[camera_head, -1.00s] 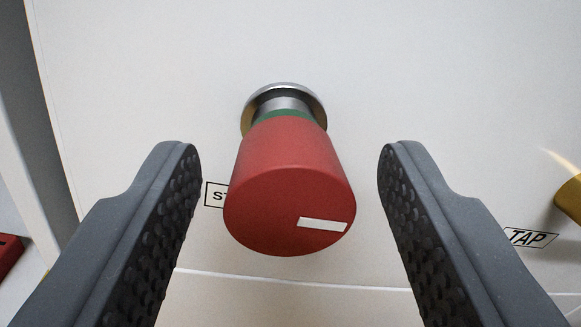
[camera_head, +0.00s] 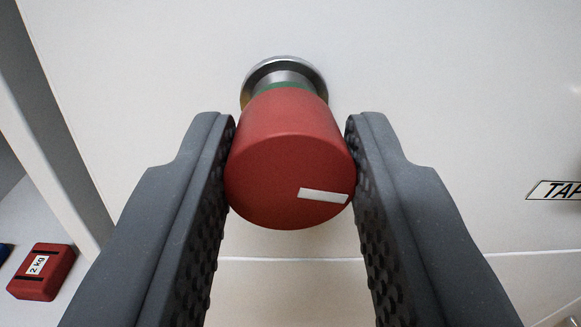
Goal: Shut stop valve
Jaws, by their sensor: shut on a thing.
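The stop valve is a red round knob (camera_head: 285,165) that sticks out of the white panel on a short metal stem with a green ring. A white mark on its face lies right of the middle, nearly level and tilted slightly down to the right. My gripper (camera_head: 290,155) is shut on the knob, one dark ribbed finger against its left side and one against its right. The label beside the knob is hidden behind my left finger.
A red block marked "2 kg" (camera_head: 41,271) lies at the lower left, beyond the panel's edge. The panel above the knob is bare.

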